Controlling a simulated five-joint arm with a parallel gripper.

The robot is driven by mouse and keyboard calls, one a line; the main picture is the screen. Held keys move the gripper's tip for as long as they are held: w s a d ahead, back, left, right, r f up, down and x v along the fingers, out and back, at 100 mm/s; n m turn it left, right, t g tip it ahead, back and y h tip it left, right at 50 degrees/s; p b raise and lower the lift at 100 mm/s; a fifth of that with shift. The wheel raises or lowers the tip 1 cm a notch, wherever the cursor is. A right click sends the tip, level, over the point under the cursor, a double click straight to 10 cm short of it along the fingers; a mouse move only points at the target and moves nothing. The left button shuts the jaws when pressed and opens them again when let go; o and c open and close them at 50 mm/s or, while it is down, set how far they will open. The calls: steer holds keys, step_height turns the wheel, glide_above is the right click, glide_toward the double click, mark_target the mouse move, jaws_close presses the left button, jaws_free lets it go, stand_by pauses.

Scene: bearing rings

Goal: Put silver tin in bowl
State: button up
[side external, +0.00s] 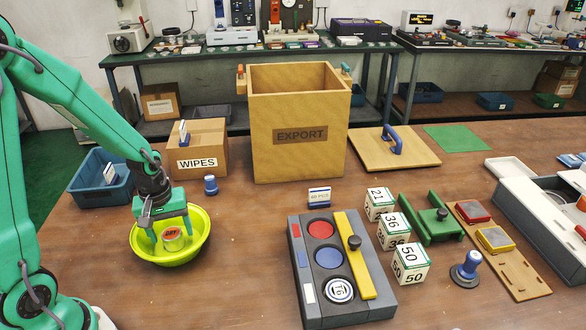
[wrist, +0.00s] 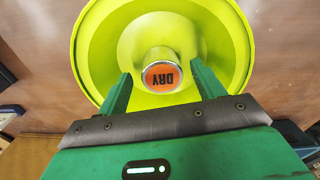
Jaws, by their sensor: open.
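The silver tin (side external: 173,239) has an orange top label reading DRY and sits inside the yellow-green bowl (side external: 199,252). In the wrist view the tin (wrist: 161,73) stands near the middle of the bowl (wrist: 234,50), with its label facing the camera. My gripper (side external: 168,238) is over the bowl with its fingers reaching down inside the rim. In the wrist view the fingers of my gripper (wrist: 160,82) are spread apart, with visible gaps on both sides of the tin. Whether the tin touches the bowl's floor is hard to see.
A small blue-capped stamp (side external: 210,185) stands right of the bowl, behind it. A WIPES box (side external: 198,145) and a blue bin (side external: 88,185) are behind. The dark tray with discs (side external: 312,290) lies to the right. Bare table lies between bowl and tray.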

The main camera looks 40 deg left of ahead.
step_height(320, 180, up, 10)
steer(key=shift+s+d, duration=0.25)
steer(key=shift+d, duration=0.05)
stand_by(0.3)
stand_by(0.5)
step_height(320, 180, up, 12)
steer(key=m+t, duration=0.5)
steer(key=m, duration=0.6)
glide_above(172, 237)
steer(key=s+d, duration=0.7)
steer(key=shift+f, duration=0.15)
